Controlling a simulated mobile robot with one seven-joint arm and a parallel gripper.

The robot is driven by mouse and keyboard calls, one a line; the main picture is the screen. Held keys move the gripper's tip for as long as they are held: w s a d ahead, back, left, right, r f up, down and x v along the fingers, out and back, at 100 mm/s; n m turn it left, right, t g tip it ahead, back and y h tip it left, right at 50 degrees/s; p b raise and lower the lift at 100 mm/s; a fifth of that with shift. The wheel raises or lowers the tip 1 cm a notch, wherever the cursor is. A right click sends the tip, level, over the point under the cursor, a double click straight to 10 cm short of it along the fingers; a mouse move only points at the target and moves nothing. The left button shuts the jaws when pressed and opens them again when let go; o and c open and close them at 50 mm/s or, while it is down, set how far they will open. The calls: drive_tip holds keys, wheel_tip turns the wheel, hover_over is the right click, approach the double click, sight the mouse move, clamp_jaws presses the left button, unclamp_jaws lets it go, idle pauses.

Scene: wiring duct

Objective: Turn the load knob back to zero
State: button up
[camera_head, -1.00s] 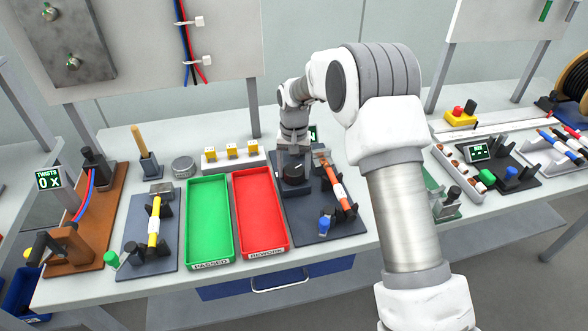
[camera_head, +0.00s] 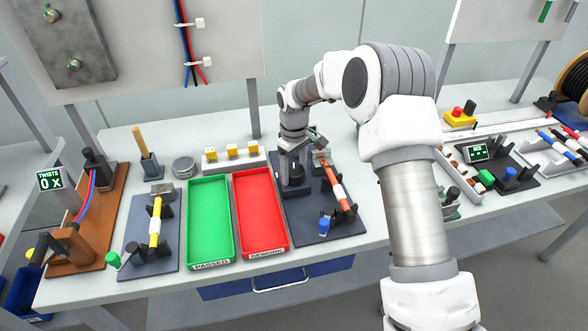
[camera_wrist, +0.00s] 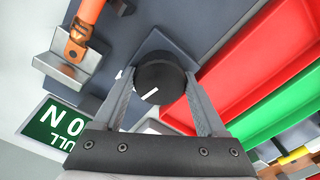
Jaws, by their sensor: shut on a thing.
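The load knob (camera_wrist: 158,76) is a black round knob with a white pointer line, in the wrist view. My gripper (camera_wrist: 157,92) is shut on it, one finger at each side. In the head view my gripper (camera_head: 292,182) reaches down to the dark test plate (camera_head: 325,228) beside the red tray, and the knob is mostly hidden between the fingers. A green pull display (camera_wrist: 62,128) appears upside down in the wrist view. It shows a 0 and an N, but my gripper may cover part of the number.
An orange part with a white band (camera_head: 337,190) lies in holders right of the knob. The red tray (camera_head: 262,250) and green tray (camera_head: 210,258) stand close on the left. A blue-topped post (camera_head: 323,224) stands at the plate's front.

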sight(294, 169)
drive_tip(key=shift+n, duration=1)
drive_tip(key=o, duration=1.3)
wheel_tip(294, 169, up, 18)
drive_tip(key=shift+f+p, duration=0.25)
drive_tip(key=shift+p, duration=0.35)
